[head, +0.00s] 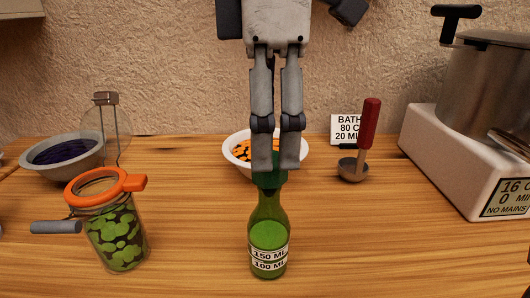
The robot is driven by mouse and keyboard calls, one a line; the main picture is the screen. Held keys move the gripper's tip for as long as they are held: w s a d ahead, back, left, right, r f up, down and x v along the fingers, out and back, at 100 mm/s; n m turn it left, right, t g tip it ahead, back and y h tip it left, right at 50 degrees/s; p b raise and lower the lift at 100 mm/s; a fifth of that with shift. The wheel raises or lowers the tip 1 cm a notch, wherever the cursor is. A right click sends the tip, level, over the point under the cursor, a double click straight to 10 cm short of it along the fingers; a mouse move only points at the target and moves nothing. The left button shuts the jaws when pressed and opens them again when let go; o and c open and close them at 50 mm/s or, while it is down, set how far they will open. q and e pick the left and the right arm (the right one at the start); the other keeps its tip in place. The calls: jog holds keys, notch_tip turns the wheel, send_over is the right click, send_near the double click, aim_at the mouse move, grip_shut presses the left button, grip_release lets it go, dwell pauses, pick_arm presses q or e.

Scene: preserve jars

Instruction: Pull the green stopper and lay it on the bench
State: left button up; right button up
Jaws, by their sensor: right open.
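A green glass bottle (268,215) with white labels reading 150 ML and 100 ML stands upright on the wooden bench (375,250) near the front middle. The dark green stopper (269,181) is at the top of its neck and looks seated in the mouth. My right gripper (276,165) points straight down over the stopper, open. Its fingertips are level with the stopper's upper part and partly hide it, so I cannot tell whether they touch it. My left gripper is out of view.
An open jar (116,238) with an orange rim stands at left. A bowl of dark fruit (40,172) is behind it. A bowl of orange pieces (235,160) sits behind the bottle. A red-handled ladle (369,125) and a pot on a white heater (440,150) are at right. Bench right of the bottle is clear.

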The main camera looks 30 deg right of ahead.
notch_tip(320, 180, down, 4)
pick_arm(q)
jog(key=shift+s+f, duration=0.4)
pick_arm(e)
grip_shut()
jog(key=shift+r+p, duration=0.6)
jog(key=shift+r, duration=1.3)
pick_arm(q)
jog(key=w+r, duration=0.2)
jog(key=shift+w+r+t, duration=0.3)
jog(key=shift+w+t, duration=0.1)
pick_arm(e)
jog(key=shift+r, duration=2.05)
